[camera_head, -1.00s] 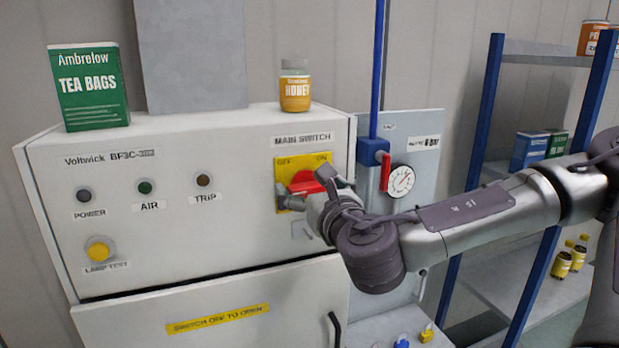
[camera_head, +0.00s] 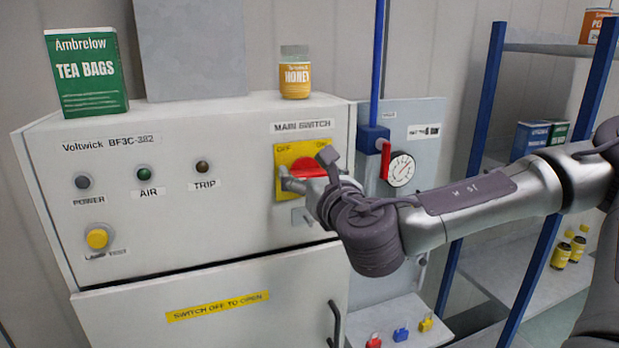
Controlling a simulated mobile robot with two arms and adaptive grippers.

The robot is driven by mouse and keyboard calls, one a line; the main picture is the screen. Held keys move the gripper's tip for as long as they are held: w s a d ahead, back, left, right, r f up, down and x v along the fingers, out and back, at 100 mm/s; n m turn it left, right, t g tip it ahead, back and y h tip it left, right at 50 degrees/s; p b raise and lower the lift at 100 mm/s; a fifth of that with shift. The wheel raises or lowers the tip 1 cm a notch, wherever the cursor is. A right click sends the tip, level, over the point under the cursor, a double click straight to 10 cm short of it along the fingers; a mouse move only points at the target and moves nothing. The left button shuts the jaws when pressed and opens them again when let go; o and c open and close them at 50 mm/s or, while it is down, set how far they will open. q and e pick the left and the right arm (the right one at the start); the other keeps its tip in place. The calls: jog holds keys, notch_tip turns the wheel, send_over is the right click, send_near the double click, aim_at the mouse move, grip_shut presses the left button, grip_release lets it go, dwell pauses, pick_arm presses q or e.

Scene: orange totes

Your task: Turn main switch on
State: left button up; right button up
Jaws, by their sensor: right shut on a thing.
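The main switch is a red handle (camera_head: 308,168) on a yellow plate (camera_head: 283,155) marked OFF at left and ON at right. It sits at the upper right of the white Voltwick cabinet (camera_head: 180,235), under the MAIN SWITCH label. My right gripper (camera_head: 306,170) reaches in from the right and is shut on the red handle, one finger at its lower left and one at its upper right. The fingers and wrist hide part of the handle, so its exact angle is unclear. The power (camera_head: 83,182), air (camera_head: 144,173) and trip (camera_head: 202,168) lamps look dull. My left gripper is not in view.
Green tea bags (camera_head: 85,75) and a honey jar (camera_head: 295,75) stand on the cabinet top. A panel with a red valve lever (camera_head: 386,160) and a gauge (camera_head: 401,170) is just right of the switch. A blue-post shelf (camera_head: 480,130) stands farther right.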

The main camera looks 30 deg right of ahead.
jog(key=m+b, duration=0.2)
jog(key=b, duration=0.1)
jog(key=m+b, duration=0.6)
jog(key=shift+d+f+b, duration=0.15)
jog(key=shift+f+b, duration=0.1)
jog(key=shift+b, duration=0.1)
jog(key=m+b, duration=0.3)
jog(key=m, duration=0.2)
jog(key=shift+b, duration=0.4)
jog(key=shift+d+m+b, duration=0.1)
jog(key=shift+m+b, duration=1.3)
jog(key=shift+m, duration=0.7)
jog(key=shift+r, duration=0.1)
jog(key=o, duration=1)
jog(key=shift+o, duration=0.2)
jog(key=shift+s, duration=0.25)
jog(key=v, duration=1.1)
jog(key=shift+s, duration=0.25)
